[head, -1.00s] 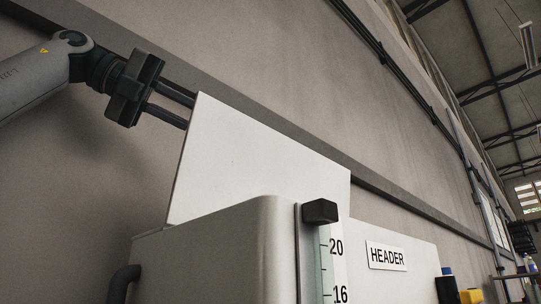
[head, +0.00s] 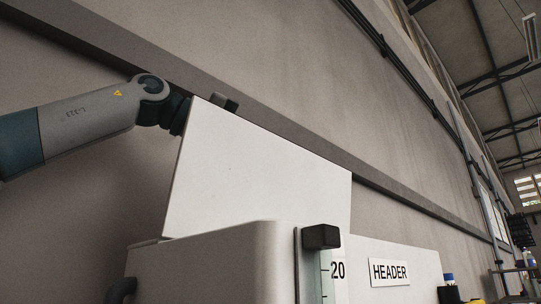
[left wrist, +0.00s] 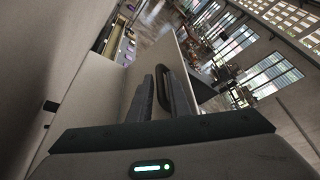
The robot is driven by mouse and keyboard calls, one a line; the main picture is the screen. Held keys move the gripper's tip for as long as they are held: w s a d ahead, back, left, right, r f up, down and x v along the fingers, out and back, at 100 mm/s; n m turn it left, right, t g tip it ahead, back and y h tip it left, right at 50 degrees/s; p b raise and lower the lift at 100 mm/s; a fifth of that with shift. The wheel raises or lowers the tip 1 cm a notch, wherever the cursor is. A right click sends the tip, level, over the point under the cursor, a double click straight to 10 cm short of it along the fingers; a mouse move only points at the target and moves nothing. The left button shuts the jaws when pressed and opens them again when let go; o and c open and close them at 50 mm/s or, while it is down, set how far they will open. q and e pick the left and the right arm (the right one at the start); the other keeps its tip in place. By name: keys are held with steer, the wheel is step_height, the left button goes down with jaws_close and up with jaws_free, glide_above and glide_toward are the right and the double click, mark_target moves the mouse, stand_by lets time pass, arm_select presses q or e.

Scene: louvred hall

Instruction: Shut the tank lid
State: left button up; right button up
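The tank (head: 205,268) is a pale box with a level gauge on its front, seen from low down in the head view. Its white lid (head: 255,165) stands open, nearly upright and leaning a little. My left arm reaches behind the lid's upper left edge; most of that gripper is hidden, with a dark corner showing above the top edge. In the left wrist view, my left gripper (left wrist: 163,73) has its two grey fingers apart, beside the pale lid panel (left wrist: 188,80). A dark loop, perhaps a handle, shows between the fingers; contact cannot be told. My right gripper is not seen.
A wall with a dark rail (head: 300,132) runs behind the tank. A HEADER label (head: 389,271) is on a pale panel to the right. Bottles (head: 448,285) stand at the lower right. The space above the lid is clear.

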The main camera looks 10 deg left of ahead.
arm_select(q)
steer(key=shift+c, duration=0.3)
steer(key=shift+d, duration=0.1)
jaws_close()
steer(key=shift+s+d+f, duration=0.1)
steer(key=shift+d+f, duration=0.05)
